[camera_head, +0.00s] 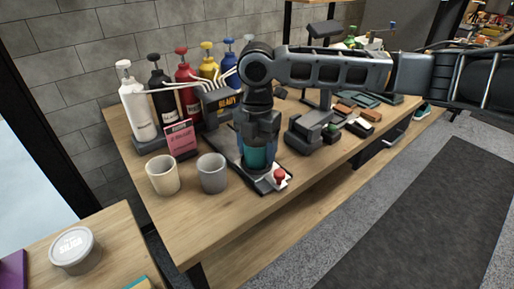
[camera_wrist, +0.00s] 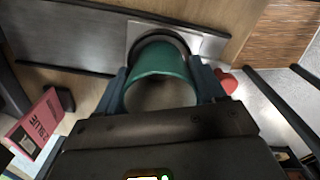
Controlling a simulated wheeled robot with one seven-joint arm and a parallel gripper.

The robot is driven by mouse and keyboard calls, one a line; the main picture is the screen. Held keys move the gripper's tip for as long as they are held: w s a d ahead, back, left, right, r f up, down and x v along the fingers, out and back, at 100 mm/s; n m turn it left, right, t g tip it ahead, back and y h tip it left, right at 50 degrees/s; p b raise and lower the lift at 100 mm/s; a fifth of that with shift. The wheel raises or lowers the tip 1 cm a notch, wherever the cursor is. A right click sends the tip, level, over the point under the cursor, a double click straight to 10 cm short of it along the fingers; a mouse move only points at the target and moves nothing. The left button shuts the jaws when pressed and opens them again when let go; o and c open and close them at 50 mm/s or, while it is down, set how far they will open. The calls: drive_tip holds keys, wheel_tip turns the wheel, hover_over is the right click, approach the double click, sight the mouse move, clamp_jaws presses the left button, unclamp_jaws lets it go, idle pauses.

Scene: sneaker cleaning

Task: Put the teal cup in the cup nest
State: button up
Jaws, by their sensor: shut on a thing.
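The teal cup (camera_head: 257,158) is held upright between the fingers of my gripper (camera_head: 257,150), low over the base plate of the dispenser station. In the wrist view, the teal cup (camera_wrist: 163,68) fills the space between the two fingers of my gripper (camera_wrist: 171,88), which touch its sides. The cup nest (camera_wrist: 150,34) shows there as a dark ring on a pale plate at the cup's far edge. The cup covers most of the nest. I cannot tell whether the cup's base is seated in it or just above.
A red button (camera_head: 279,176) is close to the cup's right. A cream cup (camera_head: 163,175) and a grey cup (camera_head: 212,173) stand to the left. A pink card (camera_head: 181,139) and several pump bottles (camera_head: 186,88) stand behind. Grey block-shaped equipment (camera_head: 312,128) stands to the right.

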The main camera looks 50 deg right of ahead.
drive_tip(key=shift+f, duration=0.15)
drive_tip(key=o, duration=1.1)
wheel_tip(320, 180, up, 12)
drive_tip(key=shift+r, duration=0.2)
